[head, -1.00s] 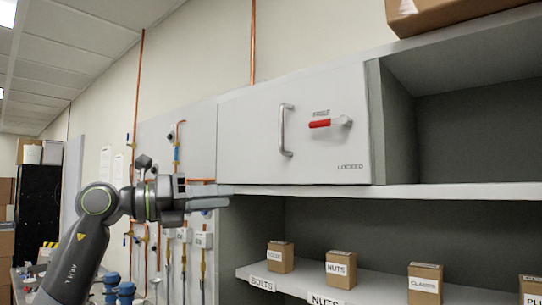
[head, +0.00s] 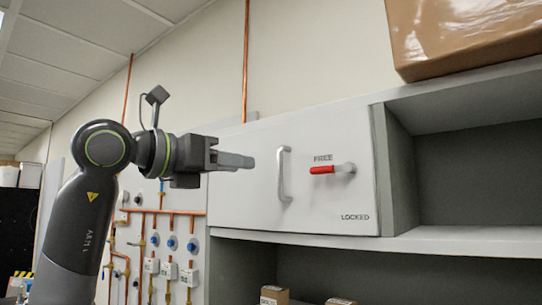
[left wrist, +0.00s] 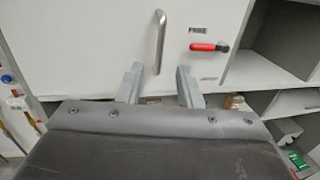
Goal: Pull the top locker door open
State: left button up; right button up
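The top locker door (head: 255,195) is a light grey panel and looks shut. It carries a vertical silver bar handle (head: 283,174) and, to its right, a red lever (head: 323,170) lying horizontal beside the word FREE; LOCKED is printed lower down. My left gripper (head: 237,161) points right in the head view, a short way left of the handle and apart from it. In the left wrist view its two fingers (left wrist: 160,88) stand apart with nothing between them, and the handle (left wrist: 160,42) shows beyond and above them. My right gripper is not in view.
An open grey shelf bay (head: 475,180) lies right of the door. A brown box (head: 460,35) sits on top of the cabinet. Small labelled boxes (head: 273,295) stand on the shelf below. Copper pipes and valves (head: 165,240) line the wall at left.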

aim_at(279, 168)
pick_arm(q)
jog(key=p+x, duration=0.3)
jog(key=x, duration=0.4)
jog(key=shift+w+d+r+p, duration=0.15)
jog(key=shift+d+p, duration=0.15)
jog(key=shift+w+d, duration=0.35)
jog(key=shift+w, duration=0.1)
jog(key=shift+c, duration=0.4)
grip_shut()
